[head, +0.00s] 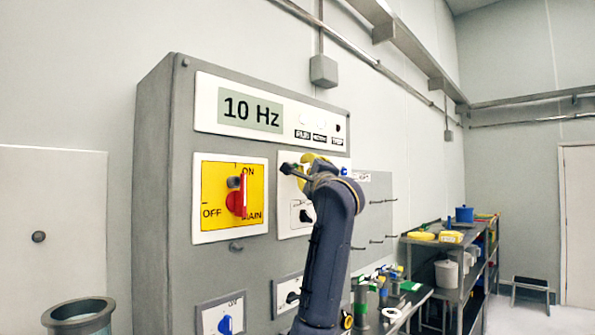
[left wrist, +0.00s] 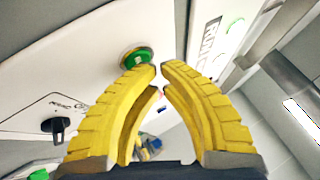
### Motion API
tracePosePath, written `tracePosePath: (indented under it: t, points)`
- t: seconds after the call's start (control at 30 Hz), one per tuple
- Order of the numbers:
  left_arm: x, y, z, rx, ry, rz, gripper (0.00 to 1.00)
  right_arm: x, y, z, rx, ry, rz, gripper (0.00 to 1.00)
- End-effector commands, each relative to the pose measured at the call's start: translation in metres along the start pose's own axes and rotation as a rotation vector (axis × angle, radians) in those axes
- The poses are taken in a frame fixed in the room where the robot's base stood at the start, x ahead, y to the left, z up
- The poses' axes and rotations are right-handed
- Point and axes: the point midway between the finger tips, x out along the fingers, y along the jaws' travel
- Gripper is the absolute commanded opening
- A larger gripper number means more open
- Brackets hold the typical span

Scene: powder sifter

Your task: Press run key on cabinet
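The grey cabinet (head: 160,200) stands at the left of the head view with a "10 Hz" display (head: 252,110). In the left wrist view, a round green key (left wrist: 136,58) in a dark ring sits on a white panel (left wrist: 85,60), close by the fingertips. Whether they touch it I cannot tell. My left gripper (head: 303,168) is in front of this panel in the head view and hides the green key there. In the left wrist view its yellow fingers (left wrist: 160,66) are nearly together, with a thin gap and nothing held. My right gripper is not in view.
A yellow main switch with a red handle (head: 237,203) is left of my gripper. A black knob (head: 303,215) sits below it on the panel. A blue button (head: 344,171) shows at its right. A shelf with tubs (head: 455,250) stands further right.

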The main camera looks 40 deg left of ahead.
Motion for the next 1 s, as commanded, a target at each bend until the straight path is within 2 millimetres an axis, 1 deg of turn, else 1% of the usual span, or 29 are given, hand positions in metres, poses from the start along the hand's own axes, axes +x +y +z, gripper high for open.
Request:
tracePosePath:
  t: [0.37, 0.8, 1.0]
  points:
    - [0.0, 0.0, 0.001, 0.0, -0.002, 0.001, 0.0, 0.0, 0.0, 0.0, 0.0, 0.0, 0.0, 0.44]
    - [-0.013, -0.007, -0.006, -0.001, -0.002, 0.0, 0.0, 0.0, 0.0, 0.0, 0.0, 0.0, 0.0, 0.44]
    - [-0.014, -0.007, -0.006, 0.0, -0.002, 0.0, 0.0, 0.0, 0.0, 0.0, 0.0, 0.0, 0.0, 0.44]
